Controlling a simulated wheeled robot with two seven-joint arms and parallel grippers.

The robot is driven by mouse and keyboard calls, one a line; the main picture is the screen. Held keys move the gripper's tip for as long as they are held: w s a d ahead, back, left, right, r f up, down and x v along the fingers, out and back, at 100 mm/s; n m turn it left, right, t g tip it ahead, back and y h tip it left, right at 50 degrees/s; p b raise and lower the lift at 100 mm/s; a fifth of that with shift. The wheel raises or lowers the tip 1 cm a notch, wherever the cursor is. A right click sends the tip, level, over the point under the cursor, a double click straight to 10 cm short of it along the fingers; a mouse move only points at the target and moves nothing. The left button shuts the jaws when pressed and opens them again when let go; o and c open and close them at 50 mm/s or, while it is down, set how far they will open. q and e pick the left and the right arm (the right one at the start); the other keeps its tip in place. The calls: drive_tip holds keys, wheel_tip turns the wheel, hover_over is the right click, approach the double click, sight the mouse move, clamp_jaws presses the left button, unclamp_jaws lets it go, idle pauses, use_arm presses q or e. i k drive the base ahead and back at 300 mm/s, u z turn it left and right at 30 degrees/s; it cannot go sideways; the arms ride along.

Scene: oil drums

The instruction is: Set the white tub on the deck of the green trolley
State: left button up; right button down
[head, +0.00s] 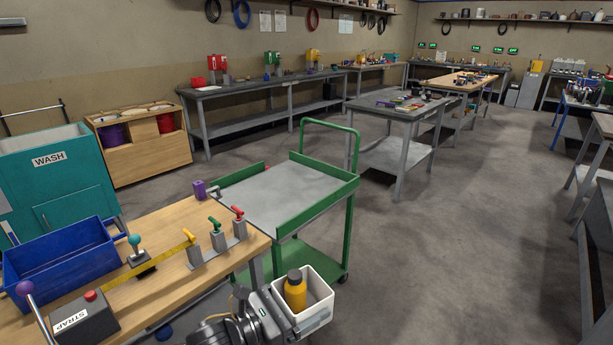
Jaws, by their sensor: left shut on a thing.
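The white tub (312,319) is at the bottom middle of the head view, with a yellow bottle with a dark cap (295,291) standing inside it. My left gripper (270,297) is shut on the tub's left wall and holds it off the floor, roughly level. The green trolley (319,207) stands beyond the tub, with a raised green rim and a tall push handle at its far right. Its grey upper deck (283,192) looks bare. The tub is apart from the trolley, nearer to me. My right gripper is not in view.
A grey table (398,112) stands behind the trolley. The floor to the right (450,250) is clear.

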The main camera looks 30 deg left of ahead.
sight(297, 183)
drive_tip(key=u, duration=0.3)
drive_tip(key=i, duration=1.65)
drive_tip(key=u, duration=0.4)
drive_tip(key=i, duration=1.2)
drive_tip(key=z, duration=0.05)
